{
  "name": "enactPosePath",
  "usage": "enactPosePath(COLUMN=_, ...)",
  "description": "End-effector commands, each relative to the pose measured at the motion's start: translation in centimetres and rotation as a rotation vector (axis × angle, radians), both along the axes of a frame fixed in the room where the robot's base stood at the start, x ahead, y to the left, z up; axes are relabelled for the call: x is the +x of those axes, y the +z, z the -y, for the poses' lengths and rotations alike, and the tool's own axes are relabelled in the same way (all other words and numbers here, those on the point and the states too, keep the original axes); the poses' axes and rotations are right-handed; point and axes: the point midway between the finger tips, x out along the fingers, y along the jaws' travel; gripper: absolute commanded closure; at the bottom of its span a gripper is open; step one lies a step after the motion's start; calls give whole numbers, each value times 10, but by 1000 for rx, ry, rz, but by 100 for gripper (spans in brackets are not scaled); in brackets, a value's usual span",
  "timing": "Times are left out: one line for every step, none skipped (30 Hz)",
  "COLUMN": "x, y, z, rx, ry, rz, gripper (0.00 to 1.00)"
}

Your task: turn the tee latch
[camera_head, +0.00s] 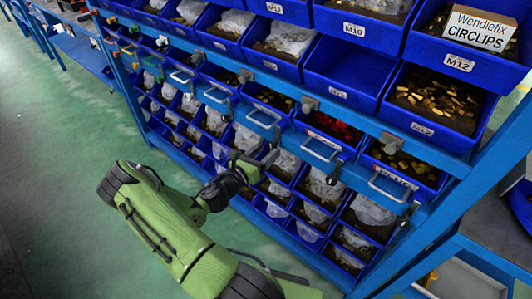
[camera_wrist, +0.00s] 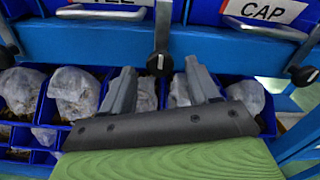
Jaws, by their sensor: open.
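A grey latch with a black round end and a small white mark (camera_wrist: 160,64) hangs upright on the blue rail in the wrist view. It sits between a drawer label that seems to read TEE (camera_wrist: 103,3) and one reading CAP (camera_wrist: 272,11). My gripper (camera_wrist: 161,82) is open and empty, its two grey fingers on either side of and below the latch's lower end, with no contact visible. In the head view my gripper (camera_head: 262,167) is by the rack's lower rows; I cannot single out this latch there.
Similar latches hang at left (camera_wrist: 6,52) and right (camera_wrist: 304,74) in the wrist view. Metal drawer handles (camera_wrist: 100,13) stick out beside the latch. Bins of bagged parts (camera_wrist: 75,92) lie below the rail. The green floor (camera_head: 60,150) left of the rack is clear.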

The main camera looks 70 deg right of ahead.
Motion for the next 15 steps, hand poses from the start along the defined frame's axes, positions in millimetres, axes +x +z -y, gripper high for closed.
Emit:
enactPosePath(x=-3, y=-1, z=5, rx=-1, ry=-1, rz=1, gripper=40)
enactPosePath(x=-3, y=0, z=7, rx=-1, ry=-1, rz=1, gripper=40)
enactPosePath(x=-4, y=0, z=8, rx=-1, ry=0, rz=0, gripper=40)
enactPosePath(x=-4, y=0, z=9, rx=-1, ry=0, rz=0, gripper=40)
enactPosePath(x=-4, y=0, z=10, rx=-1, ry=0, rz=0, gripper=40)
enactPosePath(x=-4, y=1, z=10, rx=-1, ry=1, rz=0, gripper=40)
enactPosePath(x=-4, y=1, z=10, rx=-1, ry=1, rz=0, gripper=40)
enactPosePath(x=-4, y=1, z=10, rx=-1, ry=1, rz=0, gripper=40)
enactPosePath(x=-4, y=1, z=10, rx=-1, ry=1, rz=0, gripper=40)
enactPosePath(x=-4, y=1, z=9, rx=-1, ry=1, rz=0, gripper=40)
enactPosePath(x=-4, y=1, z=9, rx=-1, ry=1, rz=0, gripper=43)
enactPosePath(x=-4, y=1, z=9, rx=-1, ry=1, rz=0, gripper=49)
enactPosePath(x=-4, y=1, z=9, rx=-1, ry=1, rz=0, gripper=53)
enactPosePath(x=-4, y=1, z=9, rx=-1, ry=1, rz=0, gripper=58)
enactPosePath(x=-4, y=1, z=9, rx=-1, ry=1, rz=0, gripper=64)
